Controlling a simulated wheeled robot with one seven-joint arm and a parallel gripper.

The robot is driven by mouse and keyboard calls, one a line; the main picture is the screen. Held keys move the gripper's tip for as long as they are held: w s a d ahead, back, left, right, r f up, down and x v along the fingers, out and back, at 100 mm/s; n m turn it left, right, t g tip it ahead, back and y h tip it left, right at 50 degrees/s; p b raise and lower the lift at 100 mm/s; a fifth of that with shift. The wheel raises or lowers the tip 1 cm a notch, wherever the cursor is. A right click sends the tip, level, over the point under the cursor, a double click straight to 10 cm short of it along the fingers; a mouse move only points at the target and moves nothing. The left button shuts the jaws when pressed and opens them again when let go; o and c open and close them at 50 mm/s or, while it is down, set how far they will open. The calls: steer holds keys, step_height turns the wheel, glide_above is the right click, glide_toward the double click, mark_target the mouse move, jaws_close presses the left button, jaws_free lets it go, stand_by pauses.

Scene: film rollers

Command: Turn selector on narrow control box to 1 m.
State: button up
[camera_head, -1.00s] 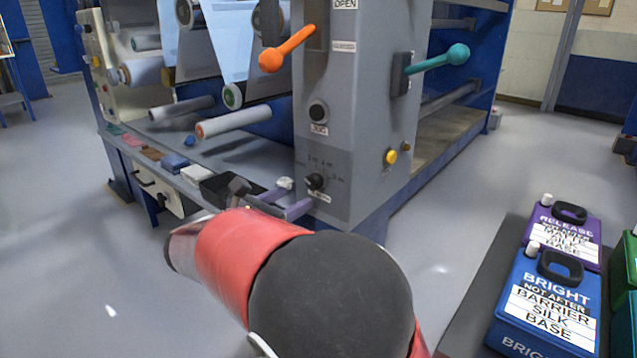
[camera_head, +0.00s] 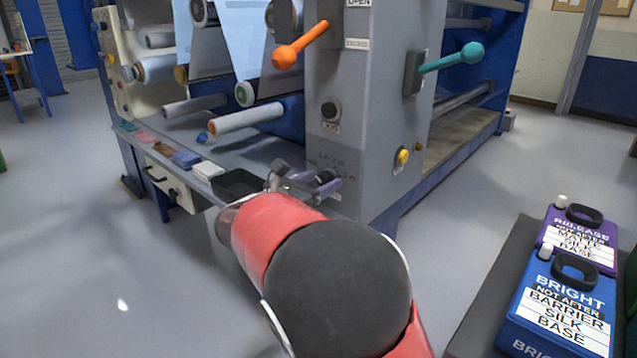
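The narrow control box (camera_head: 348,110) is the grey upright panel at centre, at the end of the machine. Its dark selector knob (camera_head: 325,175) sits low on the front face, below faint markings too small to read. The knob is partly hidden by my gripper (camera_head: 318,182). Which way the knob points is not clear.
An orange-handled lever (camera_head: 300,45) and a teal lever (camera_head: 452,58) stick out above. A black button (camera_head: 329,110) and a yellow button (camera_head: 402,156) are on the box. Rollers and a ledge with small blocks lie left. Blue (camera_head: 553,318) and purple containers stand right.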

steer(key=c, duration=0.8)
steer(key=shift+c, duration=0.2)
steer(key=shift+f+m+b, duration=0.1)
steer(key=shift+m+b, duration=0.2)
steer(key=m+b, duration=0.3)
steer(key=m, duration=0.1)
steer(key=shift+f+m, duration=0.15)
steer(key=shift+m, duration=0.15)
steer(key=shift+m+b, duration=1.7)
steer(key=shift+r, duration=0.2)
steer(key=o, duration=1)
steer(key=shift+c, duration=0.2)
